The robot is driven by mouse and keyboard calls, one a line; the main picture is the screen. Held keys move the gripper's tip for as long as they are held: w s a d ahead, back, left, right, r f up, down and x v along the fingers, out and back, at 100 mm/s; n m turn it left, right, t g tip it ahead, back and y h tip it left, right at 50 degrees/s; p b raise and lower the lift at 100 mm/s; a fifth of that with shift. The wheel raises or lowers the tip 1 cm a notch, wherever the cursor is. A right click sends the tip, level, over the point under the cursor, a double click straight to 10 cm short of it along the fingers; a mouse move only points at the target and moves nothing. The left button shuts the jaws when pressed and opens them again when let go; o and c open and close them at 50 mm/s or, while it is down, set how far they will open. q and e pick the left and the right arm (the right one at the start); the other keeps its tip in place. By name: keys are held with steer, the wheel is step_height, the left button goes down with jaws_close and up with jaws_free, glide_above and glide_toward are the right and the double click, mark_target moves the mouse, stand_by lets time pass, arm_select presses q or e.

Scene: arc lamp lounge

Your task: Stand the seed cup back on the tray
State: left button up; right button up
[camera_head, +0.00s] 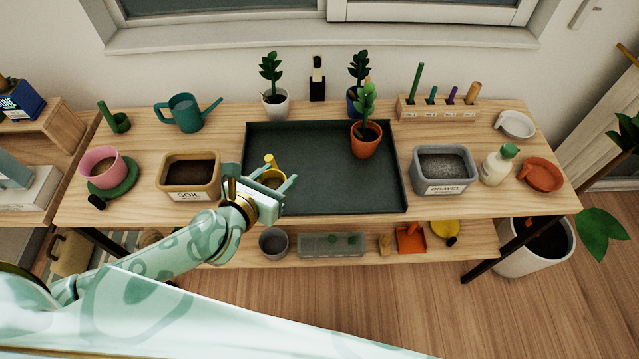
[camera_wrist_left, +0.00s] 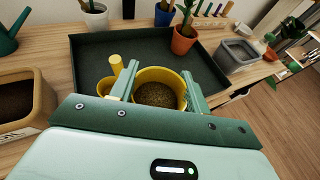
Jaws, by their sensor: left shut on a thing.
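The yellow seed cup (camera_head: 271,180) is over the left front part of the dark green tray (camera_head: 325,190). In the left wrist view the cup (camera_wrist_left: 160,88) is upright, with brown grainy seed inside. My left gripper (camera_head: 275,186) is shut on the cup, one finger on each side; it also shows in the left wrist view (camera_wrist_left: 158,92). A short yellow cylinder (camera_wrist_left: 116,65) shows just left of the cup; I cannot tell if it is joined to it. The gripper hides part of the cup, and I cannot tell if its base touches the tray. My right gripper is not in view.
A terracotta pot with a plant (camera_head: 366,140) stands at the tray's back right. The soil bin (camera_head: 189,195) is left of the tray, the gravel bin (camera_head: 444,188) right. More potted plants (camera_head: 275,105) stand behind. The tray's middle and front right are clear.

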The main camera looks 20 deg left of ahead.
arm_select(q)
steer(key=w+d+f+b, duration=0.1)
steer(key=w+f, duration=0.2)
steer(key=w, duration=0.1)
steer(key=w+d+f+b, duration=0.2)
steer(key=w+f, duration=0.2)
steer(key=w+d+f+b, duration=0.1)
steer(key=w+d+f, duration=0.1)
steer(key=w+f, duration=0.1)
steer(key=shift+w+f, duration=0.15)
steer(key=shift+w, duration=0.3)
steer(key=shift+w+f+b, duration=0.2)
steer(key=shift+f+b, duration=0.05)
steer(key=shift+b, duration=0.1)
step_height(320, 180, down, 3)
steer(key=shift+b, duration=0.8)
steer(key=shift+f, duration=0.2)
steer(key=o, duration=1)
steer(key=shift+o, duration=0.2)
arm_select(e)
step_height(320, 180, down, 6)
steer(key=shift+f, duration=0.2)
